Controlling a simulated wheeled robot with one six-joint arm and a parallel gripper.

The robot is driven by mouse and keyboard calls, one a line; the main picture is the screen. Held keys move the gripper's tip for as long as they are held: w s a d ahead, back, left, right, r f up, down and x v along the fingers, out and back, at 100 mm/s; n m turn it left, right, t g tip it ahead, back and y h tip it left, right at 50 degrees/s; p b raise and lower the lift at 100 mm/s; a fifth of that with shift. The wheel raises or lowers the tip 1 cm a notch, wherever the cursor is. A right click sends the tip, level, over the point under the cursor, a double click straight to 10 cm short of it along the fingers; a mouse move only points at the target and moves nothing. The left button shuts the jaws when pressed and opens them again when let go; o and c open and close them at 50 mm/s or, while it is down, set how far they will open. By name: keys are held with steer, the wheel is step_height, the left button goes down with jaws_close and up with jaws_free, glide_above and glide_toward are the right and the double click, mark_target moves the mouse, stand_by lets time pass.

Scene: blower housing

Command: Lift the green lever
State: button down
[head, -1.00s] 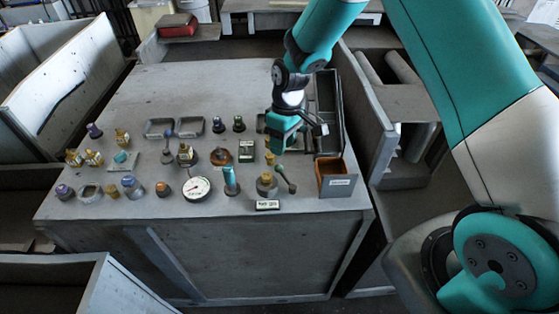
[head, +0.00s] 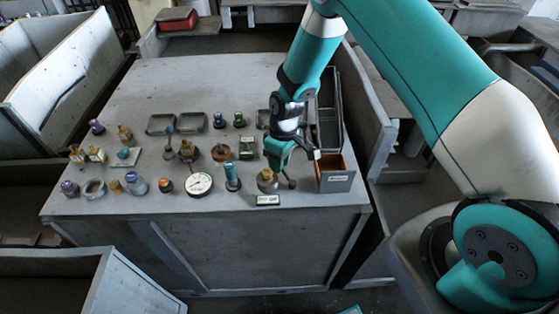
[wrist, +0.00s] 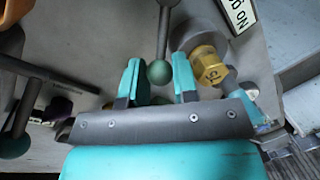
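In the wrist view a lever with a dark green ball knob (wrist: 158,73) and a grey rod points up the picture. My gripper (wrist: 158,82) is open, with one teal finger on each side of the knob. I cannot tell whether either finger touches it. In the head view my gripper (head: 279,163) is low over the front right of the bench, and it hides most of the lever; only its dark lower end (head: 291,183) shows.
A brass hex fitting (wrist: 208,66) stands close to the right finger. A second dark green knob (wrist: 14,145) shows at lower left in the wrist view. An orange-lined bin (head: 335,174) is right of my gripper; a white dial gauge (head: 199,184) is left.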

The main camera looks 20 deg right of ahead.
steer(key=shift+d, duration=0.1)
steer(key=shift+w+d+f+m+b, duration=0.1)
steer(key=shift+d+m+b, duration=0.5)
steer(key=shift+m+b, duration=0.45)
steer(key=shift+d+m+t+b, duration=0.25)
steer(key=shift+d+m, duration=0.2)
steer(key=shift+m, duration=0.5)
steer(key=shift+d+m+t+b, duration=0.25)
steer(key=shift+d+m, duration=0.2)
steer(key=shift+m, duration=0.45)
steer(key=c, duration=1.2)
jaws_free()
steer(key=d+r+b, duration=0.1)
steer(key=r, duration=0.4)
steer(key=d+r+b, duration=0.1)
steer(key=r, duration=0.5)
steer(key=d+r+b, duration=0.1)
steer(key=r, duration=0.5)
steer(key=shift+w+d+r+b, duration=0.1)
steer(key=shift+d+r+b, duration=0.1)
steer(key=shift+b, duration=0.2)
